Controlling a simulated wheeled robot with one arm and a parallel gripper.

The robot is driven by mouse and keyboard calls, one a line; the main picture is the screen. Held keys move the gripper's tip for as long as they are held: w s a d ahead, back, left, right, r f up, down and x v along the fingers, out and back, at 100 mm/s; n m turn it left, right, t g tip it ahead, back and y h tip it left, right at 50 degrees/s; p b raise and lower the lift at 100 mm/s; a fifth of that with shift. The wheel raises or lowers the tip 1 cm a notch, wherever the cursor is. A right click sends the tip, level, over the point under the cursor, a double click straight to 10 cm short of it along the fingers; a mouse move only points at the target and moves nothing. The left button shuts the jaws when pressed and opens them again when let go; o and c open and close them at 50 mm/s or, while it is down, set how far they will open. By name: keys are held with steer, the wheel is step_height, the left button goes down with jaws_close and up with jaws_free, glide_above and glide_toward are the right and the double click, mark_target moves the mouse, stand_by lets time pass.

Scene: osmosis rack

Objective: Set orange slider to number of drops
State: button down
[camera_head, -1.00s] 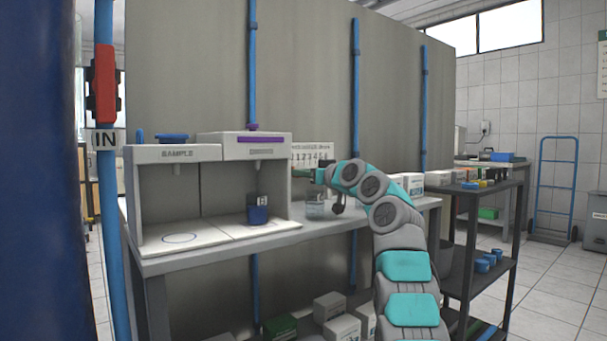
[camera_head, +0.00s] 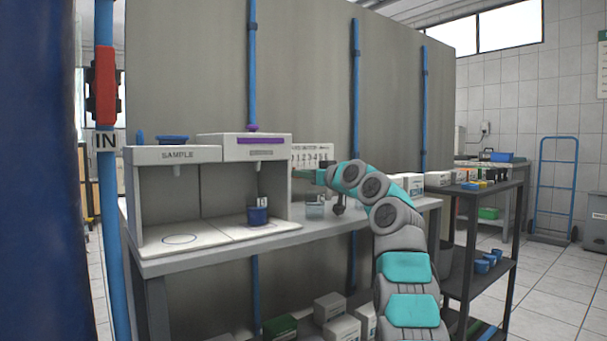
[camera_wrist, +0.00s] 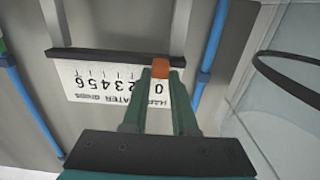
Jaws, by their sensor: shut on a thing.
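A white scale card (camera_wrist: 100,78) shows upside down in the wrist view, with numbers up to 6, 0 at its right end and a dark rail (camera_wrist: 100,56) along its top edge. My gripper (camera_wrist: 161,72) is shut on the orange slider (camera_wrist: 160,68), which sits at the rail in line with the 0. The left finger hides the number beside the 0. The slider cannot be made out there.
A dispenser labelled SAMPLE (camera_head: 178,154) stands left on the bench. Beside it is a unit with a purple strip (camera_head: 261,139) above a blue cup (camera_head: 259,216). A small clear container (camera_head: 315,210) stands below my gripper. A dark shelf cart (camera_head: 480,205) stands right.

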mark_target(308, 169)
steer(key=w+d+p, duration=0.1)
steer(key=p, duration=0.1)
steer(key=w+d+p, duration=0.1)
steer(key=d+p, duration=0.1)
steer(key=w+d+p, duration=0.1)
steer(key=p, duration=0.1)
steer(key=shift+w+d+r+p, duration=0.1)
steer(key=shift+d+r+p, duration=0.2)
steer(key=shift+d+p, duration=0.1)
steer(key=shift+w+d+f, duration=0.15)
steer(key=shift+d+f, duration=0.05)
steer(key=shift+d, duration=0.05)
steer(key=c, duration=0.7)
jaws_free()
steer(key=shift+f, duration=0.1)
steer(key=shift+b+v, duration=0.9)
steer(key=shift+v, duration=2.95)
